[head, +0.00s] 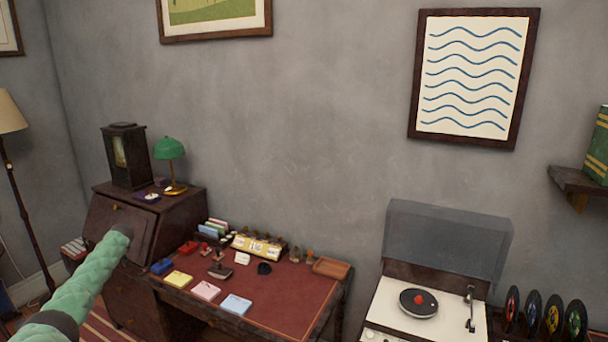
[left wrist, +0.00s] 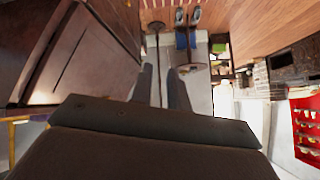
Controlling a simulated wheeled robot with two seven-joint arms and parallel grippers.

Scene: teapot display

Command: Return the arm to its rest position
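My left arm (head: 82,282) comes in from the lower left in the head view, green and ridged, and reaches up toward the front of the dark wooden bureau. The gripper at its far end is hard to make out there against the dark wood. In the left wrist view the two dark fingers of my left gripper (left wrist: 161,82) stand apart with a clear gap between them. Nothing shows between the fingers. My right arm and right gripper are in neither view.
The dark bureau (head: 108,212) carries a black lantern-like case (head: 125,160) and a green lamp (head: 169,148). A red-topped desk (head: 290,300) holds small items and a wooden tray (head: 332,267). A record player (head: 385,310) stands at right. In the left wrist view, dark furniture (left wrist: 75,50) lies close at left.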

